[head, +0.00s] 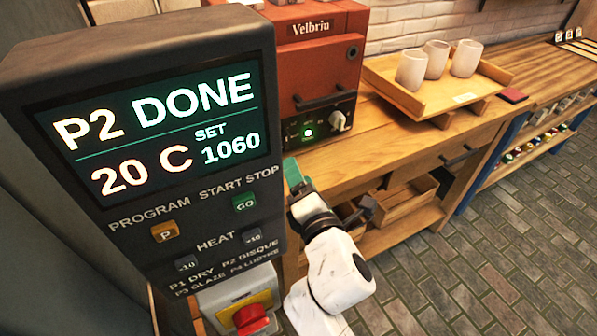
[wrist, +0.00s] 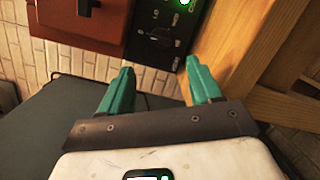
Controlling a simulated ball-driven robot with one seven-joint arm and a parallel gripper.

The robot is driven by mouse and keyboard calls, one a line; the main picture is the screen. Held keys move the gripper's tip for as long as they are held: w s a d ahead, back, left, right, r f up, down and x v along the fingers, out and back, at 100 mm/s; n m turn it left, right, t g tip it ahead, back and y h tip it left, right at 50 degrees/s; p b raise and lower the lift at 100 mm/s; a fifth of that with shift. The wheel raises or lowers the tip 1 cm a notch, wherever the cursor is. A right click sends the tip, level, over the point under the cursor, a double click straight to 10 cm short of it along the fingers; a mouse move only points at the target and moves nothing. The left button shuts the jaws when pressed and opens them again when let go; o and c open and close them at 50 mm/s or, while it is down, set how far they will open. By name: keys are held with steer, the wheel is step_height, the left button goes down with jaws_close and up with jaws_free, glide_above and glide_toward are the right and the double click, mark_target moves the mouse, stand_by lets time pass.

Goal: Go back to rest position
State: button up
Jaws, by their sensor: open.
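My gripper (wrist: 161,92) shows in the wrist view with two green fingers spread apart and nothing between them. In the head view my white arm rises from the bottom, and one green fingertip (head: 293,172) shows beside the right edge of the control panel (head: 190,215); the panel hides part of the gripper. The panel display reads P2 DONE, 20 C, SET 1060. It has an orange P button (head: 165,232), a green GO button (head: 245,203) and a red stop knob (head: 250,318) on a yellow plate.
A red Velbriu kiln (head: 318,60) with a lit green light stands on the wooden bench (head: 375,140). A wooden tray (head: 420,98) holds three pale cups (head: 411,70). Wooden crates sit on the lower shelf. The brick-patterned floor (head: 520,240) at right is clear.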

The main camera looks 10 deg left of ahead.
steer(key=shift+d, duration=0.1)
stand_by(0.3)
steer(key=s+d+f+m+g+h+p, duration=0.1)
steer(key=s+d+f+m+g+h, duration=0.1)
steer(key=s+d+f+m, duration=0.35)
steer(key=s+d+f+m+g+h+p, duration=0.1)
steer(key=s+d+f+m+g+h, duration=0.15)
steer(key=d+m, duration=0.45)
steer(key=s+d+f+m+g+h+p, duration=0.1)
steer(key=s+d+f+m+g+h, duration=0.15)
steer(key=d+f+m, duration=0.4)
steer(key=s+d+f+m+g, duration=0.1)
steer(key=s+d+m+g, duration=0.1)
steer(key=s, duration=0.6)
steer(key=s+d+f+m+g+p, duration=0.1)
steer(key=s+d+m+g, duration=0.2)
steer(key=s+d, duration=0.3)
steer(key=s+d+f+m+g, duration=0.1)
steer(key=s+d+m+g, duration=0.2)
steer(key=s, duration=0.7)
steer(key=shift+s+d+f+m+h, duration=0.25)
steer(key=shift+s+d+m+h, duration=0.05)
steer(key=shift+d+m, duration=0.65)
